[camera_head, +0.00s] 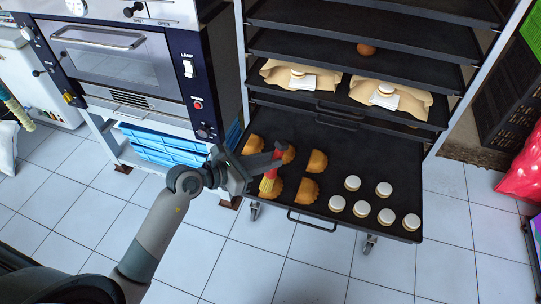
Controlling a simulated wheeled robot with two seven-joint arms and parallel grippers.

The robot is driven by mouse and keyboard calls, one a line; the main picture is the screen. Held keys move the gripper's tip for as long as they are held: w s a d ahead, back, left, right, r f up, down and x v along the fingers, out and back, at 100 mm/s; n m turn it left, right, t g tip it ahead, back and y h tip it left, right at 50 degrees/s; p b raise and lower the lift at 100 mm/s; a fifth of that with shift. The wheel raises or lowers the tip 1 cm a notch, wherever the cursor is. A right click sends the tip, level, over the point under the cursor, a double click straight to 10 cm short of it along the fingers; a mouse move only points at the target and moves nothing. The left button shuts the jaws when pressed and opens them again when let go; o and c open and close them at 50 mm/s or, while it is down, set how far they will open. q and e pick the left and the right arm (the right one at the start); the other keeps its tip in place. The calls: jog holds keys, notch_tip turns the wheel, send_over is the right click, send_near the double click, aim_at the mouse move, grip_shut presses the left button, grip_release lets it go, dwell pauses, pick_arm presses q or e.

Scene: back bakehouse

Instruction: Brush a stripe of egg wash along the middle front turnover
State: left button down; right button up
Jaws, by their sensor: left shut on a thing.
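My left gripper (273,161) is shut on a brush (268,182), which has a red handle and pale yellow bristles pointing down. The bristle end is over a golden-brown half-moon turnover (275,192) at the front of the dark tray (345,226); I cannot tell whether it touches. The brush hides part of this turnover. Another front turnover (308,190) lies to its right. Behind are more turnovers, one at the back left (253,145), one partly behind the gripper (289,154) and one to the right (317,161). My gripper and arm may hide more. My right gripper is not in view.
Several white round pieces (361,209) stand on the tray's right half. An oven (115,70) stands left. Tiled floor in front is clear.

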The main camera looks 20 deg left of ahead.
pick_arm(q)
jog(key=shift+s+r+p, duration=0.1)
jog(key=shift+s+p, duration=0.25)
jog(key=shift+s, duration=1.1)
jog(key=shift+w, duration=0.1)
jog(key=shift+w, duration=2.15)
jog(key=shift+r+p, duration=2.6)
jog(key=shift+r, duration=0.4)
notch_tip(320, 180, up, 3)
jog(key=p, duration=0.3)
